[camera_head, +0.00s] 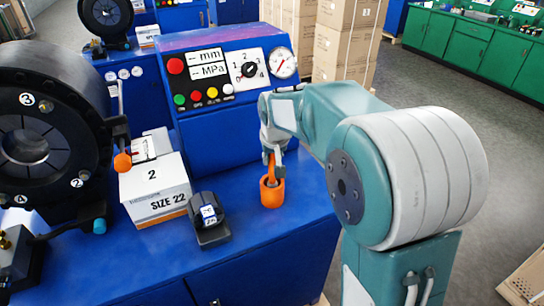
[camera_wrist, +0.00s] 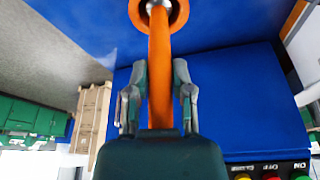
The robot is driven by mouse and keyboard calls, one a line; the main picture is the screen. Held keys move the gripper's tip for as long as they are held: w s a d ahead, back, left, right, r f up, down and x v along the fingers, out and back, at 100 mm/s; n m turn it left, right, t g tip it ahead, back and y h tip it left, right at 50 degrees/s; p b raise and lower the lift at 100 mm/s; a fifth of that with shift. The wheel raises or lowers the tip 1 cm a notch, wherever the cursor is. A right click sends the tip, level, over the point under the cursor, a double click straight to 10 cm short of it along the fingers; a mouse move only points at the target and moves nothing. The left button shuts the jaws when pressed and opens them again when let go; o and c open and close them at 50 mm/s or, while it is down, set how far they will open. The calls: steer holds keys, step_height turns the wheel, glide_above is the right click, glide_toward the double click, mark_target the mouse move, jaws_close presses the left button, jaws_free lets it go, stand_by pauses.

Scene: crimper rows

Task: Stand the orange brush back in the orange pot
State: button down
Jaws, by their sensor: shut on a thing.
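The orange brush (camera_head: 271,164) is upright, its orange handle (camera_wrist: 160,70) between my gripper's fingers. My gripper (camera_head: 272,148) is shut on that handle; its two fingers also show in the wrist view (camera_wrist: 158,95). The orange pot (camera_head: 272,193) stands on the blue bench top, right below my gripper. In the wrist view the pot's rim (camera_wrist: 181,14) rings the brush's silvery ferrule (camera_wrist: 158,5). The brush's lower end appears within the pot's mouth. How deep it reaches, and its tip, are hidden.
A black device (camera_head: 208,220) and a white SIZE 22 box (camera_head: 155,190) stand left of the pot on the blue bench (camera_head: 185,255). A large black crimper (camera_head: 40,140) is farther left. The blue control panel (camera_head: 215,80) rises behind. Bare bench lies in front of the pot.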

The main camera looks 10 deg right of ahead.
steer(key=shift+f, duration=0.3)
steer(key=shift+c, duration=2.1)
jaws_free()
steer(key=v, duration=1.2)
steer(key=shift+a, duration=0.1)
steer(key=s+f+t, duration=0.1)
steer(key=s+f, duration=0.1)
steer(key=s, duration=1)
steer(key=s+f+t, duration=0.1)
steer(key=s+f, duration=0.1)
steer(key=s, duration=1.1)
steer(key=shift+f+n, duration=0.35)
steer(key=shift+n, duration=0.05)
